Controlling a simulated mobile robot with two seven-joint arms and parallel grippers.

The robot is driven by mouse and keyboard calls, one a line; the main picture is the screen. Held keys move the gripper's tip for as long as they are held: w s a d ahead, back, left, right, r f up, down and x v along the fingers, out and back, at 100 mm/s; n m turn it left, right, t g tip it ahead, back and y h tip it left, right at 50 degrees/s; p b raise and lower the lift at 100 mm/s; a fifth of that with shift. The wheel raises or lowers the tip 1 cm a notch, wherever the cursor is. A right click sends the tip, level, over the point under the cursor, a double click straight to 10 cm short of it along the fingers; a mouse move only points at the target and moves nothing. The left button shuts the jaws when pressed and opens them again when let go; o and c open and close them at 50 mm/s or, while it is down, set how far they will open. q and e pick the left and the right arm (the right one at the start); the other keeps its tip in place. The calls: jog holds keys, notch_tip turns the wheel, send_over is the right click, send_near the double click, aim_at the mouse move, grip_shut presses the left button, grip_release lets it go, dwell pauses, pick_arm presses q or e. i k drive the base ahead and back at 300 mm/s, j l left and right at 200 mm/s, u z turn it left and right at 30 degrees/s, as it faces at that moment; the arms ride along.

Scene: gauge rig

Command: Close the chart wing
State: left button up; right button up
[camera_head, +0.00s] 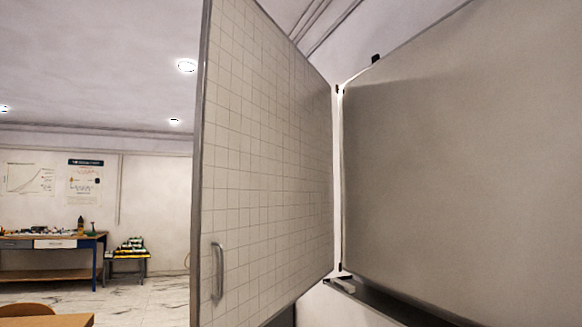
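The chart wing (265,165) is a tall pale panel with a printed grid and a grey frame. It stands swung open, angled out toward me from the left edge of a grey board (465,160). A vertical metal handle (217,271) sits low near the wing's free left edge. Dark hinge pieces show at the seam between wing and board. Neither of my grippers is in view.
A ledge (385,299) runs under the board, with a small pale object (341,285) at its left end. A workbench (50,243) and a low stand (127,262) are far left. A wooden surface (48,319) shows at lower left. The floor between looks clear.

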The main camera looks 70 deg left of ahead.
aim_at(262, 235)
jog(key=u, duration=1.45)
jog(key=i+j+u, duration=0.25)
jog(key=j, duration=0.15)
jog(key=i+j+u, duration=0.2)
jog(key=i+j, duration=0.05)
jog(key=j, duration=0.05)
